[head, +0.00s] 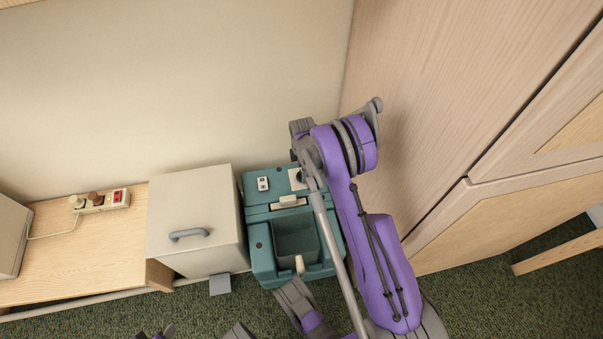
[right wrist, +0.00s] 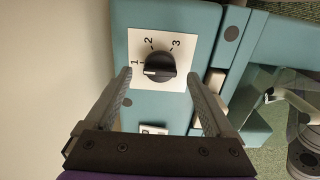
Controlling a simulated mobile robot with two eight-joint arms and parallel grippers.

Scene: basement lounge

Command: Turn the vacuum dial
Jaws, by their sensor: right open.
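The teal vacuum (head: 259,250) stands on the floor against the wall. Its black dial (right wrist: 161,67) sits on a white plate (right wrist: 180,38) marked 1, 2 and 3. The dial's white mark points toward the 1. My right gripper (right wrist: 160,78) is open, with a fingertip on either side of the dial in the right wrist view; I see no clear contact.
A white box (head: 190,215) with a grey handle stands close left of the vacuum. A power strip (head: 104,200) lies on a low wooden bench (head: 60,265). A wooden cabinet (head: 450,100) rises at right. A white switch (head: 263,184) sits on the vacuum's top.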

